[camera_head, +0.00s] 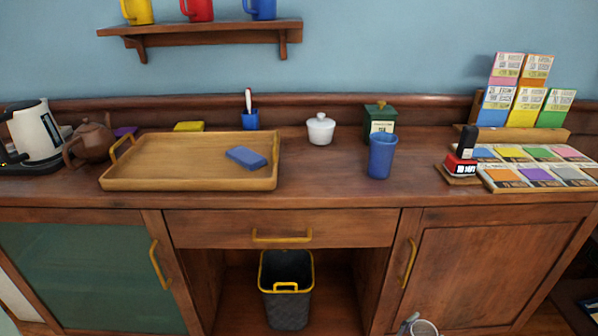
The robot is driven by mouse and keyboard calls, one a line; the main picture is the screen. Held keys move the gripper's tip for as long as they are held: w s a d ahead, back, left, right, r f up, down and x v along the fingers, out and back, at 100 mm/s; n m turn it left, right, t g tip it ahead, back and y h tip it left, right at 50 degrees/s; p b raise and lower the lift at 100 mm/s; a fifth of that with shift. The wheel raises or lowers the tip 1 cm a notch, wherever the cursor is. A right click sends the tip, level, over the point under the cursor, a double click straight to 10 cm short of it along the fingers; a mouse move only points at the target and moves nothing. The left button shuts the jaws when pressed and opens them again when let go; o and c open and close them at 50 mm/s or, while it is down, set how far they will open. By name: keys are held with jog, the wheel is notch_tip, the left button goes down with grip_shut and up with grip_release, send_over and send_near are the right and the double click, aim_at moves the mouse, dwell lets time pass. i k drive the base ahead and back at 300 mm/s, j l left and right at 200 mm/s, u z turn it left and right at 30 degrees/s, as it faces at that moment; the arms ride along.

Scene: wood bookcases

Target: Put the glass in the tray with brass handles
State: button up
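The glass (382,158) is a blue tumbler standing upright on the wooden counter, right of centre and near the front. The tray (145,183) is a shallow wooden one on the left half of the counter. A brass handle (122,150) shows at its left end. A flat blue block (246,158) lies inside the tray towards its right end, and the rest of the tray floor is bare. The glass is outside the tray, with open counter between them. My gripper's fingers are not visible. A small grey and white part at the bottom edge is cut off and unclear.
A white lidded pot (320,129) and a green canister (380,117) stand behind the glass. A stamp (461,160) and coloured cards (535,165) lie to its right. A teapot (90,141) and kettle (36,131) are left of the tray. A wall shelf (205,28) holds mugs.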

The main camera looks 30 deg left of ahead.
aim_at(143, 164)
jog(key=j+z, duration=0.15)
jog(key=j, duration=0.85)
jog(key=k+j, duration=0.1)
jog(key=j, duration=0.2)
jog(key=k+j+z, duration=0.1)
jog(key=j, duration=0.2)
jog(key=k+j, duration=0.15)
jog(key=j, duration=0.2)
jog(key=k+j+z, duration=0.15)
jog(key=k+j, duration=0.4)
jog(key=j, duration=0.2)
jog(key=k+j+z, duration=0.2)
jog(key=k+j, duration=0.45)
jog(key=i+j, duration=0.3)
